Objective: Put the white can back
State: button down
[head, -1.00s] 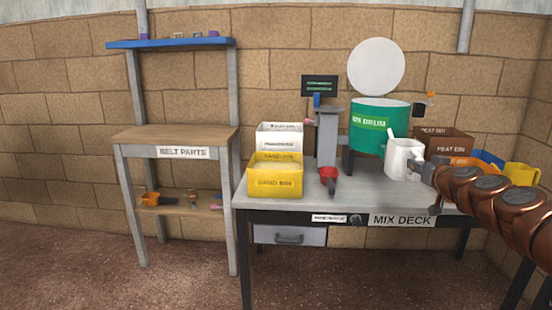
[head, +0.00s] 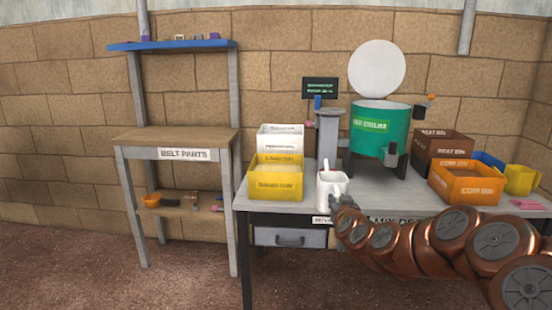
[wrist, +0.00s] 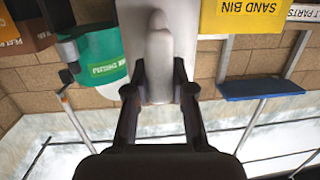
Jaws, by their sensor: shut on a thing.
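The white can (head: 331,191) is upright at the front edge of the mix deck table (head: 290,206), just right of the yellow sand bin. My gripper (head: 343,203) is shut on the can's handle side. In the wrist view the two dark fingers (wrist: 160,92) close on the can's pale handle (wrist: 159,62), with the white can body (wrist: 187,25) behind it. I cannot tell whether the can's base touches the table or hangs just above it.
The yellow sand bin (head: 275,184) and a white bin (head: 281,143) stand left. A grey post (head: 327,135) and a green drum (head: 379,130) with raised lid stand behind. An orange bin (head: 467,188) stands right. The belt parts shelf (head: 180,139) is at far left.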

notch_tip(320, 180, up, 33)
jog(key=p, duration=3.2)
jog(key=s+f+m+h, duration=0.2)
jog(key=s+m+h, duration=0.1)
jog(key=s, duration=0.7)
jog(key=shift+s+f+g+h, duration=0.25)
jog(key=shift+s+g+h, duration=0.15)
jog(key=shift+h, duration=0.5)
jog(key=shift+a, duration=0.2)
